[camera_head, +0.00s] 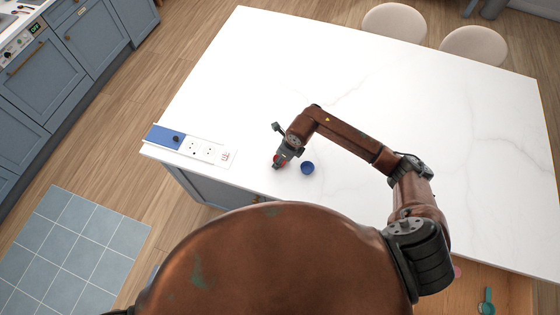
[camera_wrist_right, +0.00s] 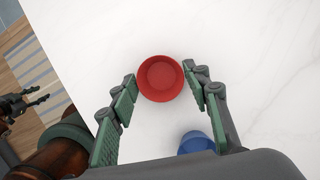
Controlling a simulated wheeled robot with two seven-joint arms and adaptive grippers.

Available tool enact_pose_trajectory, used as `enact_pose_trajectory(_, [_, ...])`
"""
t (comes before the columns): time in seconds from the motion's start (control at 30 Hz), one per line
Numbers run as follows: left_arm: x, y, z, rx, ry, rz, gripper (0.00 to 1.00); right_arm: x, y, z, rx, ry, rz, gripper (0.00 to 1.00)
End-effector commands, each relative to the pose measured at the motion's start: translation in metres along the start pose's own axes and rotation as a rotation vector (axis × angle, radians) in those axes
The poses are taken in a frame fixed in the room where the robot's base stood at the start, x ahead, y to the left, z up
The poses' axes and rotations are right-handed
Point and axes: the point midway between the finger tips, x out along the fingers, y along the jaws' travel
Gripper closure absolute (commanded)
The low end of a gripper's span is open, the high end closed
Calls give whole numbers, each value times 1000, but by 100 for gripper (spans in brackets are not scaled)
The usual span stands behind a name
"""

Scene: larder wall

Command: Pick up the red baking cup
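The red baking cup (camera_wrist_right: 160,82) sits upright on the white counter, seen from above in the right wrist view. In the head view only a little red of it (camera_head: 277,161) shows beside my right gripper (camera_head: 281,159), which partly hides it. My right gripper (camera_wrist_right: 159,74) is open, with its green-padded fingertips on either side of the cup's rim. My left gripper (camera_wrist_right: 30,103) shows at the left edge of the right wrist view, fingers apart and empty, away from the cup.
A blue cup (camera_head: 307,168) stands just right of the red cup; it also shows in the right wrist view (camera_wrist_right: 196,143). A white panel with sockets and a blue end (camera_head: 198,149) lies left along the counter edge. The counter (camera_head: 400,100) beyond is clear.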

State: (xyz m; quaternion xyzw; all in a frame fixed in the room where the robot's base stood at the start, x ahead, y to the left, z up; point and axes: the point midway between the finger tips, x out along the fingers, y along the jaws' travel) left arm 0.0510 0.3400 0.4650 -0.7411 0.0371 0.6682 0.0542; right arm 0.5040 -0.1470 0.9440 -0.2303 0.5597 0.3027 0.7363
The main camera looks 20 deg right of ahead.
Motion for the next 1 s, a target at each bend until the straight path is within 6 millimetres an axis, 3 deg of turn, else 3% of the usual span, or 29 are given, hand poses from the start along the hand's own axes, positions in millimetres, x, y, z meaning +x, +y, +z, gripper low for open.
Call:
enact_pose_trajectory(0.3, [0,1,9,-2,-12,1,60,0,0,0,0,0,0,79])
enact_pose_trajectory(0.67, [3,0,3,0,-4,0,60,-6,0,2,-1,-1,-1,79])
enact_pose_trajectory(0.87, [15,1,4,0,-3,0,60,-28,-2,9,-3,-3,-5,79])
enact_pose_trajectory(1.0, [20,1,5,0,-4,0,60,-59,16,1,-7,-3,-4,79])
